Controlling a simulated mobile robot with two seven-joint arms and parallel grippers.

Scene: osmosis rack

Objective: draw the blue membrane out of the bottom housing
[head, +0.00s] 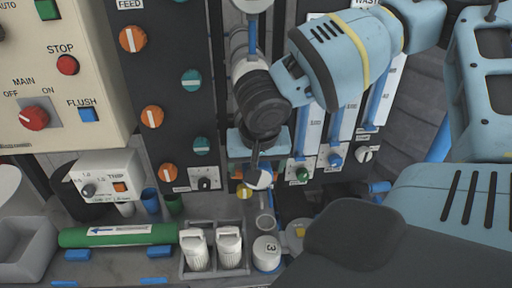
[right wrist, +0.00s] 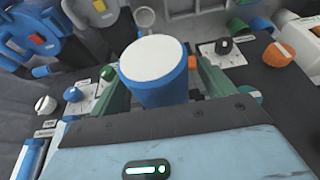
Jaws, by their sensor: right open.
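The blue membrane (right wrist: 163,82) shows in the right wrist view as a blue cylinder with a round white end face. It sits between the two green fingers of my right gripper (right wrist: 160,72), which is open around it. In the head view my right gripper (head: 257,170) is low at the middle of the rack, pointing down. The membrane's white end (head: 259,181) shows just below its palm. The bottom housing is hidden behind my gripper and arm, so I cannot tell how far the membrane is in it. My left gripper is not in view.
A green labelled tube (head: 118,236) lies on the bench at left. A grey tray (head: 214,272) holds two white cartridges, beside a white container marked 3 (head: 266,254). Orange and teal knobs line the dark panel (head: 182,55) behind. My own arm covers the lower right.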

